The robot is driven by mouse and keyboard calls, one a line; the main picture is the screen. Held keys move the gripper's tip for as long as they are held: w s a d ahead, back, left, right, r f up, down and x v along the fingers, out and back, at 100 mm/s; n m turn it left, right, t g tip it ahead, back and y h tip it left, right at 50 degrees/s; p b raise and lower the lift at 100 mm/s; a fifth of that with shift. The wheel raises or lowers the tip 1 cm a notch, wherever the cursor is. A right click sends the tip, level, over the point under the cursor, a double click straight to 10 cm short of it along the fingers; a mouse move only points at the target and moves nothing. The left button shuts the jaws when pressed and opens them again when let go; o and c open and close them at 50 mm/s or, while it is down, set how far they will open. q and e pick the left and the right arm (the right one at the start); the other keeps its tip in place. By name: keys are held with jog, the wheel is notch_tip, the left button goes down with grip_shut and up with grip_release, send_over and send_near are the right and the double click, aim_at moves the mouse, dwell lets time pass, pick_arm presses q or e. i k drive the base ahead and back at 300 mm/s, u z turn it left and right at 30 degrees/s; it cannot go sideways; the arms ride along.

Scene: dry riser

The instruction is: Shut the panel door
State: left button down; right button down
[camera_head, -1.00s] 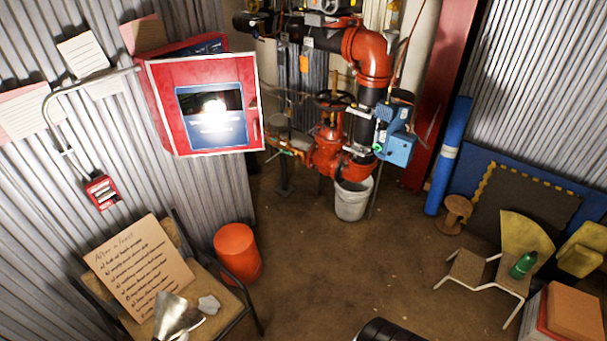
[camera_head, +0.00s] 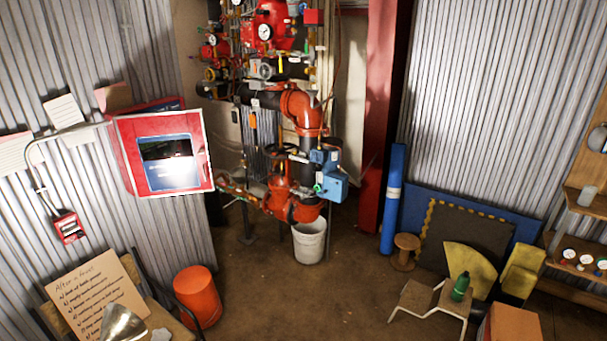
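The panel door (camera_head: 197,130) is red with a pale edge and a glossy window, at the left in the head view. It belongs to a red cabinet (camera_head: 120,157) on the corrugated wall. The door appears to stand out from the cabinet at an angle, with part of the blue inside (camera_head: 160,106) showing above its top edge. The door hides most of the cabinet's inside. A bright glare lies on the window. Neither of my grippers is in view, and nothing touches the door.
Red valves and pipes (camera_head: 303,105) stand right of the door, with a white bucket (camera_head: 309,242) below. An orange bucket (camera_head: 198,297) and a chair holding a handwritten sign (camera_head: 97,294) are below the door. A stool (camera_head: 428,300) stands at right. The middle floor is clear.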

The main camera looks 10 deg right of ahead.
aim_at(159, 177)
jog(key=z, duration=0.15)
jog(key=i, duration=1.65)
jog(key=u, duration=0.75)
